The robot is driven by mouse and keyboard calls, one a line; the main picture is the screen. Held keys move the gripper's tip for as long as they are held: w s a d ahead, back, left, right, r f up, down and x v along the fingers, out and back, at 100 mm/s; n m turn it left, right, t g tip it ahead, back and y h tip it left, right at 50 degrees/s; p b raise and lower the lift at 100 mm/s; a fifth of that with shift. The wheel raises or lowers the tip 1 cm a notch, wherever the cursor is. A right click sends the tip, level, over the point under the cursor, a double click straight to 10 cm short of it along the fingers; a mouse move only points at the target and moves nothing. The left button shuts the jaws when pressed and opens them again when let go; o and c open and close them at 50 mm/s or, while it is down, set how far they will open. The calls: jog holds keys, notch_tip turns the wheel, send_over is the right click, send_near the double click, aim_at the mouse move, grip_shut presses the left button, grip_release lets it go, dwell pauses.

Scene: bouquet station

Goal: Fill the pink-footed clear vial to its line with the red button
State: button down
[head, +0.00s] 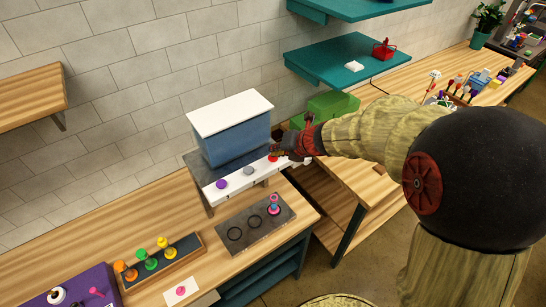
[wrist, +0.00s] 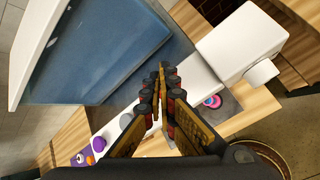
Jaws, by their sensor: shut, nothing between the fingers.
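The pink-footed vial (head: 273,204) stands upright at the right end of a dark grey tray (head: 255,232), below the dispenser (head: 236,138). Its pink ring shows from above in the wrist view (wrist: 212,101); its fill level is too small to read. The dispenser has a blue tank, white lid and white front panel with a purple button (head: 222,184), a grey button (head: 248,171) and the red button (head: 272,158) at the right. My gripper (head: 284,150) is shut and empty, its fingertips right by the red button. The fingers hide that button in the wrist view (wrist: 162,75); contact cannot be told.
Two empty ring marks lie on the tray left of the vial. A rack (head: 165,262) of orange, green and yellow pieces stands at the left, with a purple box (head: 85,290) and a pink-dotted card (head: 181,291) nearby. Green bins (head: 333,104) stand behind my gripper.

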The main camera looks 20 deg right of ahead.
jog(key=shift+f, duration=0.35)
dwell(0.5)
jog(key=shift+r+p, duration=0.9)
jog(key=shift+r, duration=0.15)
jog(key=shift+r, duration=0.1)
notch_tip(320, 180, up, 5)
jog(key=p, duration=0.5)
dwell(1.8)
